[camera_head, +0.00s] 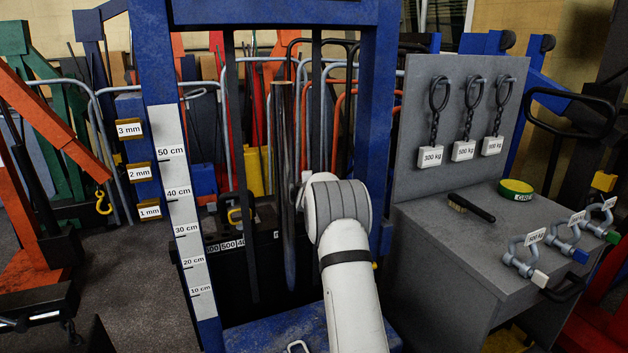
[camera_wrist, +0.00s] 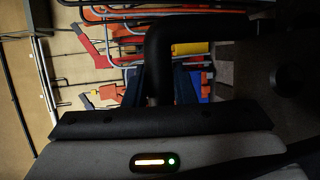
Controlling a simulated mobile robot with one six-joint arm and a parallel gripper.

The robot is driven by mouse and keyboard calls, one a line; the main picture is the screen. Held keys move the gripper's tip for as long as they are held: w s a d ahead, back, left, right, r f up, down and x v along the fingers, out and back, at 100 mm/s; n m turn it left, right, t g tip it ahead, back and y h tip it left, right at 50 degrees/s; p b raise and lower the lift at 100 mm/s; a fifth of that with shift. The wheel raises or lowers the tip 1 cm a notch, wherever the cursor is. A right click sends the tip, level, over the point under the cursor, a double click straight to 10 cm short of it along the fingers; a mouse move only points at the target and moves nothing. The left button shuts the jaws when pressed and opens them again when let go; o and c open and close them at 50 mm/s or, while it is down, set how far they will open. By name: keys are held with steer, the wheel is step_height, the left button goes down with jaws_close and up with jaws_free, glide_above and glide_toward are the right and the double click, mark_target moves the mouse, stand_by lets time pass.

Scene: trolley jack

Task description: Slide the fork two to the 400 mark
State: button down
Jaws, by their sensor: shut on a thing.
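The black fork carriage (camera_head: 262,262) sits low inside the blue mast (camera_head: 376,120). A white strip of marks (camera_head: 225,246) on it shows numbers such as 500; my arm hides its right part, so I cannot read the 400 mark clearly. I cannot make out fork two in the head view. My gripper is hidden behind my white arm there. In the wrist view my gripper (camera_wrist: 155,122) shows as a dark body, and a black bent bar (camera_wrist: 163,65) stands beyond it. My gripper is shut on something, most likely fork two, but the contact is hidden.
A grey bench (camera_head: 450,240) with a back panel stands close on the right. A centimetre ruler (camera_head: 180,205) runs down the left mast post. Dark floor (camera_head: 115,260) is open to the left.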

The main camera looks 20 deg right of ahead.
steer(key=c, duration=1.4)
jaws_free()
steer(key=shift+d+f, duration=0.15)
steer(key=shift+d, duration=0.1)
steer(key=shift+o, duration=1)
steer(key=shift+b+v, duration=0.3)
steer(key=shift+v, duration=3.65)
